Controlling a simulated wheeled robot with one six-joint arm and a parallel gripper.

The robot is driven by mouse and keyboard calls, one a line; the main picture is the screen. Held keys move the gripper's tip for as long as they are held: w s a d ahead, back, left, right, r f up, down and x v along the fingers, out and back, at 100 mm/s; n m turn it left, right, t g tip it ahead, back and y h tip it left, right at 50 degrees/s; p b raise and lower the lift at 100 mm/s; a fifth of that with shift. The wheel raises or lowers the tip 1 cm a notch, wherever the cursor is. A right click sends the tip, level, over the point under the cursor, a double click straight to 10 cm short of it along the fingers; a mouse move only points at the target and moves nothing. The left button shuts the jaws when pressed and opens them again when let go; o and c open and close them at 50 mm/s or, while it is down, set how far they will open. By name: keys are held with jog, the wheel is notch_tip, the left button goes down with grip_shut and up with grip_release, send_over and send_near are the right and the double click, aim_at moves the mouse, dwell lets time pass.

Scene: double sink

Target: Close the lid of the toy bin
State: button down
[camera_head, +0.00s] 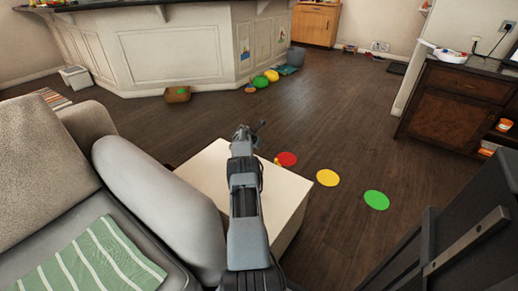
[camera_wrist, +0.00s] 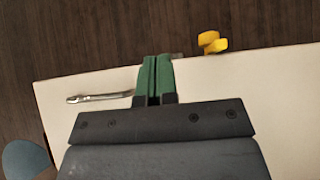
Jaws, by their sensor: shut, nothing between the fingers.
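A large pale cream box (camera_head: 287,202), which looks like the toy bin, stands beside the sofa under my arm. Its visible top is flat, and I see no opening in it; my arm hides the middle. The pale top (camera_wrist: 270,105) fills much of the wrist view, with a thin silver handle-like piece (camera_wrist: 98,97) near its far edge. My gripper (camera_head: 243,131) is shut and empty above the far edge of the box. Its green fingers (camera_wrist: 155,62) are together in the wrist view. I cannot tell whether they touch the top.
A grey sofa (camera_head: 150,190) stands close on the left. Red (camera_head: 287,159), yellow (camera_head: 328,178) and green (camera_head: 376,200) discs lie on the floor to the right. A small yellow object (camera_wrist: 212,42) lies past the box edge. A dark wooden cabinet (camera_head: 450,105) stands right. The middle floor is open.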

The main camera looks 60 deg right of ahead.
jog(key=b, duration=0.9)
send_over(260, 158)
jog(key=shift+s+a+f, duration=0.1)
jog(key=shift+f, duration=1.25)
jog(key=shift+s+f, duration=0.1)
jog(key=shift+f, duration=1.25)
jog(key=shift+r, duration=0.1)
notch_tip(260, 158, up, 14)
jog(key=p, duration=0.8)
